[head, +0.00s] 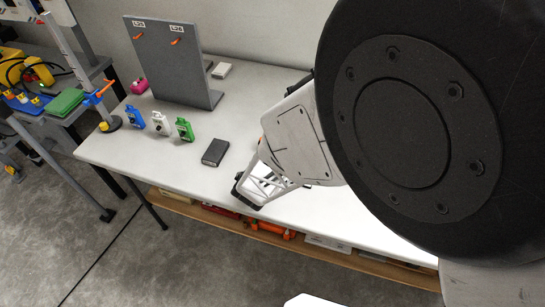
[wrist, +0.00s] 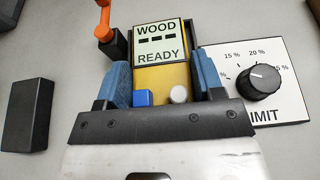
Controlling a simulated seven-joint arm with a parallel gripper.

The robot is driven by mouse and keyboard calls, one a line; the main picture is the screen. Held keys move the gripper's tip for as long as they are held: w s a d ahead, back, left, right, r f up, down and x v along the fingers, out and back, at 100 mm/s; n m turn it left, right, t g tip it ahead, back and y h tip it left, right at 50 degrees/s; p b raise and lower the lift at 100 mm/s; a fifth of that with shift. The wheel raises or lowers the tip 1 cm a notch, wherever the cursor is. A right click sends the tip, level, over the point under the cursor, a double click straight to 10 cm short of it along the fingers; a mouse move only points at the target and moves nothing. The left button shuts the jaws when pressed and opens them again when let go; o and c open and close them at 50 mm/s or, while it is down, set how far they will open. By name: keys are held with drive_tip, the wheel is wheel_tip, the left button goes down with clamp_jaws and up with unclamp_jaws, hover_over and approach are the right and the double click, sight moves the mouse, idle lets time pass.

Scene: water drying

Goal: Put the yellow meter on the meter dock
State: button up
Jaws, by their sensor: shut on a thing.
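In the wrist view, the yellow meter (wrist: 165,76) has a pale screen reading "WOOD" and "READY", a blue button and a white button. My gripper (wrist: 163,88) is shut on it, with blue pads on its left and right sides. Dark edging (wrist: 193,52) shows beside the meter; I cannot tell whether it is the dock or part of the meter. In the head view, my gripper (head: 245,190) is low near the table's front edge, and the yellow meter cannot be made out there. I cannot identify the meter dock with certainty.
A dial panel (wrist: 290,105) lies right of the meter, an orange lever (wrist: 104,22) at upper left, a black block (wrist: 28,115) at left. On the table (head: 110,150) stand blue (head: 135,118), white (head: 160,123) and green (head: 184,129) meters before a grey hook board (head: 165,75).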

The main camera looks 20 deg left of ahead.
drive_tip(key=shift+f, duration=0.35)
drive_tip(key=o, duration=1)
drive_tip(key=shift+s+f, duration=0.1)
drive_tip(key=shift+f, duration=0.1)
drive_tip(key=shift+o, duration=0.6)
drive_tip(key=shift+d+f, duration=0.1)
drive_tip(key=shift+f, duration=0.1)
drive_tip(key=shift+d+r, duration=0.1)
drive_tip(key=shift+r, duration=0.25)
drive_tip(key=shift+o, duration=0.2)
drive_tip(key=shift+s+r, duration=0.2)
drive_tip(key=shift+s, duration=0.1)
drive_tip(key=shift+a+r+v, duration=0.1)
drive_tip(key=shift+r+v, duration=0.05)
drive_tip(key=shift+v, duration=1.75)
drive_tip(key=shift+a+r+v, duration=0.1)
drive_tip(key=shift+r+v, duration=0.05)
drive_tip(key=shift+v, duration=1.8)
drive_tip(key=shift+r+v, duration=0.15)
drive_tip(key=shift+v, duration=1.75)
drive_tip(key=shift+w, duration=0.25)
